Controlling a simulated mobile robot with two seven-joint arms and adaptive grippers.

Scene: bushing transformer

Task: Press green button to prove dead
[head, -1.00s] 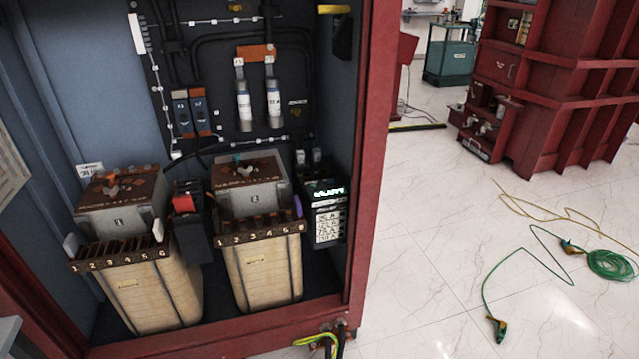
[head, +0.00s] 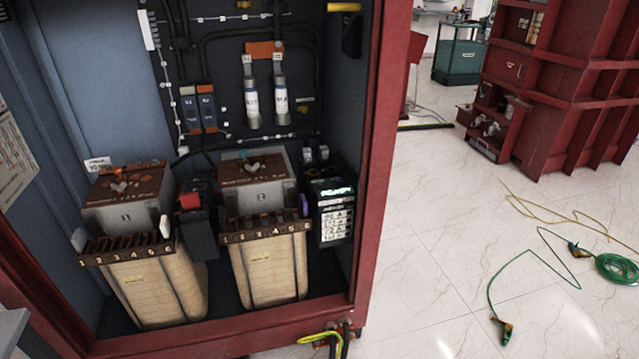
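No green button can be made out in the head view. A dark device with a small green lit display (head: 334,192) and white label rows stands at the right inside the open red cabinet (head: 378,180). A black unit with a red part (head: 190,201) sits between two transformers, the left one (head: 155,285) and the right one (head: 268,270), each with a numbered terminal strip. Two white fuse tubes (head: 252,100) hang on the back panel. Neither of my grippers shows in this view.
Green cable (head: 615,268) with clamps and a yellow cable (head: 545,212) lie on the white tiled floor at the right. A large red ribbed tank (head: 560,90) and a teal cart (head: 458,62) stand behind.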

